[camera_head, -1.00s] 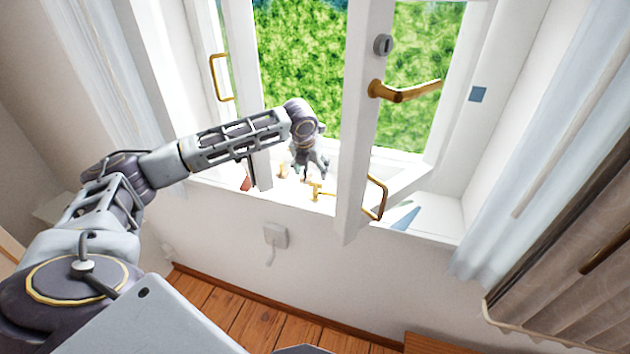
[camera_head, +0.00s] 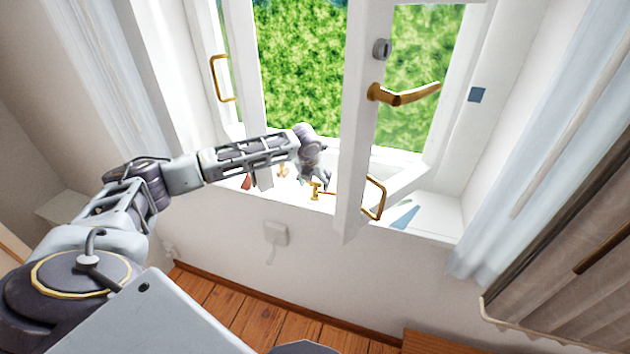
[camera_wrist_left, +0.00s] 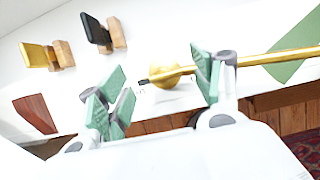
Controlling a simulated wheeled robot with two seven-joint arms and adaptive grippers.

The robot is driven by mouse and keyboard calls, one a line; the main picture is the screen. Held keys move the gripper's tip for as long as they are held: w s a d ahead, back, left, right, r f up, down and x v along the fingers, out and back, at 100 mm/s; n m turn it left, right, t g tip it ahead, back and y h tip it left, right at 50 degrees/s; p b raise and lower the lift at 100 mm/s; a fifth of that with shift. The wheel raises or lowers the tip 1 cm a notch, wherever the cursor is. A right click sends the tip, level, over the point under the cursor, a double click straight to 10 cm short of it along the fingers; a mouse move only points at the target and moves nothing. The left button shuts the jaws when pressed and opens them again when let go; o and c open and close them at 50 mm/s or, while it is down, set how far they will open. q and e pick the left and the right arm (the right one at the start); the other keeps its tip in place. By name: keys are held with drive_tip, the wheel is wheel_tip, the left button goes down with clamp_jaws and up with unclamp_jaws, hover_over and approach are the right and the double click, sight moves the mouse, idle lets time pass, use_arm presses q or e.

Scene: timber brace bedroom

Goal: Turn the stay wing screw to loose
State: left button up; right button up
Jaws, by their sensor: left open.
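The stay wing screw (camera_head: 315,190) is a small brass piece on the white sill, just left of the open window sash. In the left wrist view a round brass knob (camera_wrist_left: 166,76) with a short dark tip shows between the finger pads, and a brass stay rod (camera_wrist_left: 285,55) runs off to the right. My left gripper (camera_head: 316,178) is over the brass piece in the head view. In the left wrist view it (camera_wrist_left: 165,84) is open, with its green pads either side of the knob. I cannot tell whether the pads touch it. My right gripper is not in view.
The open sash (camera_head: 355,150) stands close right of my gripper, with a brass handle (camera_head: 400,93) and a brass pull (camera_head: 377,195). A red-brown piece (camera_wrist_left: 35,113) and small yellow (camera_wrist_left: 35,55) and black (camera_wrist_left: 97,33) pieces on wooden blocks are on the sill.

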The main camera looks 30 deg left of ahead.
use_arm(q)
drive_tip(key=c, duration=1)
